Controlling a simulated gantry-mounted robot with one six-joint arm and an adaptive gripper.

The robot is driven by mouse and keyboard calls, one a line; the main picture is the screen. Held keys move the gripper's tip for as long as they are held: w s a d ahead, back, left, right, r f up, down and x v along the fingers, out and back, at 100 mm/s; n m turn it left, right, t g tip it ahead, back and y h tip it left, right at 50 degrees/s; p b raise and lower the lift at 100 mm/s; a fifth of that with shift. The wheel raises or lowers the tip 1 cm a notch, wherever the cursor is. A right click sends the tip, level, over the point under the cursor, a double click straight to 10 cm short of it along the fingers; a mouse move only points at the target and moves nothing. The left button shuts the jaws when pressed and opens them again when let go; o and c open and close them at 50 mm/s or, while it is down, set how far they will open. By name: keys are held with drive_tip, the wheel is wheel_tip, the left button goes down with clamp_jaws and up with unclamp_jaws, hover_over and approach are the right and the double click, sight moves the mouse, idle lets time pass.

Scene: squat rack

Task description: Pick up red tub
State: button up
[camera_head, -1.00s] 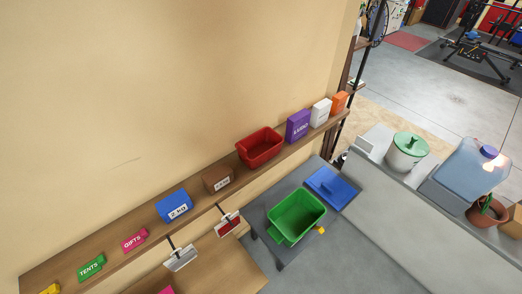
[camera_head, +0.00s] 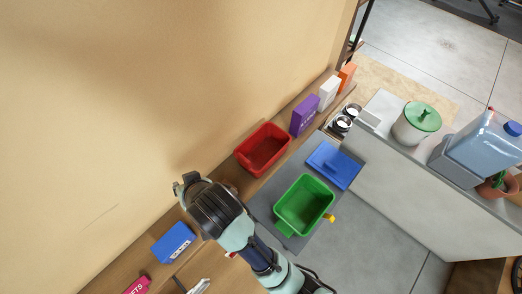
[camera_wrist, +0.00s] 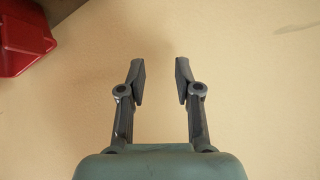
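The red tub (camera_head: 263,150) stands upright and looks empty on a wooden wall shelf in the head view. Part of it shows at the upper left of the wrist view (camera_wrist: 24,38). My gripper (camera_head: 184,184) is beside the wall, to the lower left of the tub and apart from it. In the wrist view the two fingers of my gripper (camera_wrist: 159,75) are spread apart with only bare wall between them. My arm hides part of the shelf below the tub.
A purple box (camera_head: 305,115), a white box (camera_head: 328,93) and an orange box (camera_head: 347,75) stand on the shelf beyond the tub. A blue box (camera_head: 173,242) is nearer. A green bin (camera_head: 303,205) and a blue lid (camera_head: 334,165) lie on a grey surface right of the shelf.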

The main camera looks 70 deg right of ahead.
drive_tip(key=s+d+f+m+g, duration=0.1)
drive_tip(key=s+d+f+m, duration=0.1)
drive_tip(key=d, duration=0.4)
drive_tip(key=s+d+f+m+g, duration=0.2)
drive_tip(key=d+f+m, duration=0.1)
drive_tip(key=d, duration=0.3)
drive_tip(key=s+d+f+m+g, duration=0.2)
drive_tip(key=s+d+f+m, duration=0.1)
drive_tip(key=d, duration=0.3)
drive_tip(key=shift+s+d+f+m+b, duration=0.15)
drive_tip(key=shift+d+m+b, duration=0.2)
drive_tip(key=shift+m, duration=0.55)
drive_tip(key=s+d+f+m+g, duration=0.1)
drive_tip(key=s+d+f+m, duration=0.1)
drive_tip(key=s+d+f, duration=0.1)
drive_tip(key=m+g+y+b, duration=0.1)
drive_tip(key=y, duration=0.2)
approach(269, 167)
drive_tip(key=shift+w+d+f, duration=0.1)
drive_tip(key=shift+w+f, duration=0.1)
drive_tip(key=shift+f, duration=0.05)
drive_tip(key=shift+w+f+p, duration=0.15)
drive_tip(key=shift+f+p, duration=0.05)
drive_tip(key=shift+f, duration=1.75)
drive_tip(key=shift+w+f+p, duration=0.15)
drive_tip(key=shift+f+p, duration=0.05)
drive_tip(key=shift+f, duration=1.75)
clamp_jaws()
